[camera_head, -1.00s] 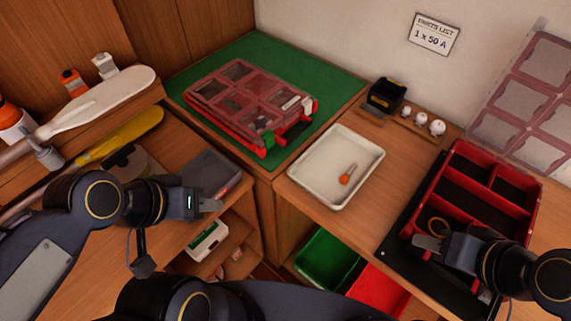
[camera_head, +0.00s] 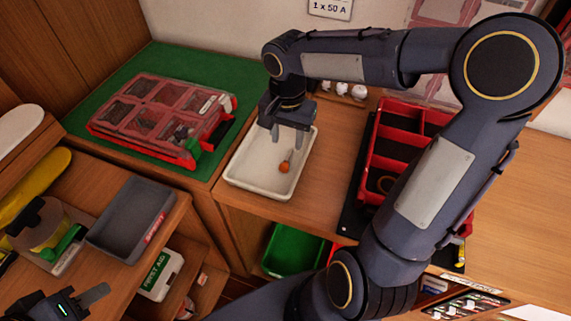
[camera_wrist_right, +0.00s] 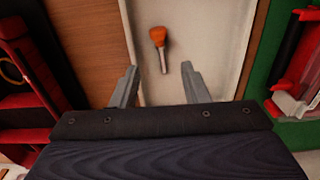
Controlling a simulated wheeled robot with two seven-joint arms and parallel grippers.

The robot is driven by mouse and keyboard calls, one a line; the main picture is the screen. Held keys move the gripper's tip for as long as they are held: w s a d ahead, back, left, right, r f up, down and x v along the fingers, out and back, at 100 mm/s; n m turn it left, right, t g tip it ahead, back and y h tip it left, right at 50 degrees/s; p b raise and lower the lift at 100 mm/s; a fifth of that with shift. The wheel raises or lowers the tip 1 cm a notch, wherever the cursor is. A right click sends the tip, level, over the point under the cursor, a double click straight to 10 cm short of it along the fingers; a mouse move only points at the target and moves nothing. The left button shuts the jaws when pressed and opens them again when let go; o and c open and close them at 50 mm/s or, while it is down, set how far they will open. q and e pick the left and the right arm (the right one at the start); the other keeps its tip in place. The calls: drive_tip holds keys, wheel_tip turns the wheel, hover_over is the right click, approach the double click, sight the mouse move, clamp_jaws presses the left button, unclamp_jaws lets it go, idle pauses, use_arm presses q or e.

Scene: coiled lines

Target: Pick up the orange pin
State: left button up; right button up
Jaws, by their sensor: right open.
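The orange pin (camera_head: 285,166) lies in the white tray (camera_head: 240,170), with its orange head toward the front and a metal shank pointing back. In the right wrist view the pin (camera_wrist_right: 158,38) shows ahead of and between the fingertips, not touched by them. My right gripper (camera_head: 287,140) is above the tray, pointing down, open and empty; its two fingers also show in the right wrist view (camera_wrist_right: 160,72). My left gripper (camera_head: 93,296) is at the lower left, away from the tray; whether its jaws are parted is unclear.
A red organizer case (camera_head: 160,112) lies on a green mat (camera_head: 195,62) left of the tray. A red divided bin (camera_head: 400,137) stands to the right, partly behind my right arm. A grey bin (camera_head: 132,212) and green bin (camera_head: 293,252) are nearer the front.

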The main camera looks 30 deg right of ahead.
sight(286, 162)
drive_tip(key=f, duration=0.7)
drive_tip(key=shift+s+a+f, duration=0.2)
drive_tip(key=shift+f, duration=0.1)
clamp_jaws()
